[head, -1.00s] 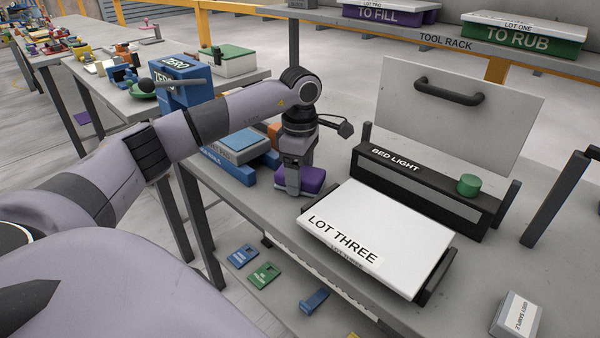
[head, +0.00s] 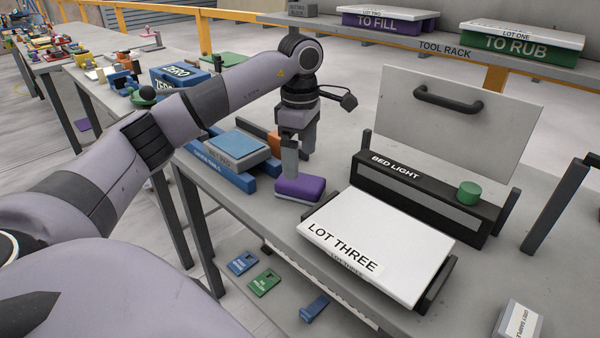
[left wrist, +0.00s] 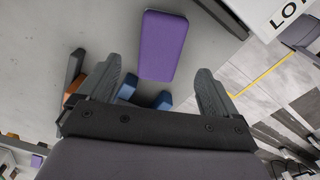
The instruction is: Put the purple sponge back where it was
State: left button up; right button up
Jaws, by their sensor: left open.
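The purple sponge (head: 300,188) lies flat on the grey stone-topped table, left of the white LOT THREE lid. It also shows in the left wrist view (left wrist: 163,46), ahead of the fingers and apart from them. My left gripper (head: 299,168) is open and empty, its fingers pointing down just above and behind the sponge. In the left wrist view the two fingers (left wrist: 158,88) stand wide apart with nothing between them. My right gripper is not in view.
The white LOT THREE lid (head: 376,240) is right of the sponge. The black BED LIGHT box (head: 420,193) stands behind it. Blue blocks with a grey-blue pad (head: 238,148) sit left of my gripper. A grey sample block (head: 517,320) lies at the front right.

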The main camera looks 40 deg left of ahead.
aim_at(300, 179)
pick_arm(q)
notch_tip(300, 179, up, 5)
dwell(0.3)
dwell(0.4)
